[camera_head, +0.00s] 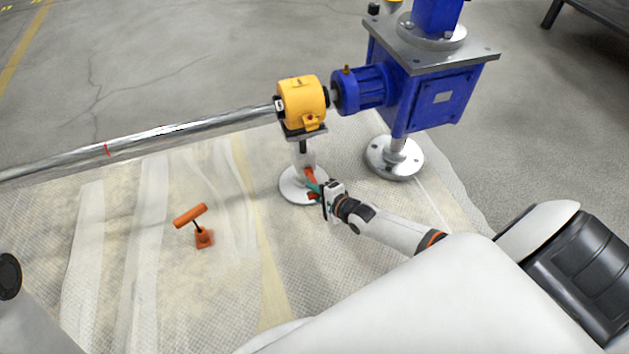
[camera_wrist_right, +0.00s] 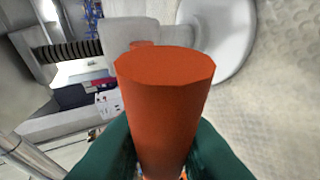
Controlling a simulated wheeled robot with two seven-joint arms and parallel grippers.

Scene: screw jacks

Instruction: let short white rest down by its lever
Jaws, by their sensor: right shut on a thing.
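The short white rest (camera_head: 292,190) stands on its round white base under the yellow block (camera_head: 302,102). Its dark screw and top plate rise to just below the block; I cannot tell if they touch. Its orange lever (camera_head: 309,174) shows beside the body. My right gripper (camera_head: 316,189) is shut on the lever's end. In the right wrist view the orange lever (camera_wrist_right: 165,100) sits between green fingertips, with the white body (camera_wrist_right: 120,35), dark screw (camera_wrist_right: 65,50) and base (camera_wrist_right: 220,40) behind it. My left gripper is not in view.
A long steel shaft (camera_head: 160,138) runs left from the yellow block. A blue gear unit (camera_head: 425,85) stands at right on a round grey foot (camera_head: 394,160). The mat's front middle is clear.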

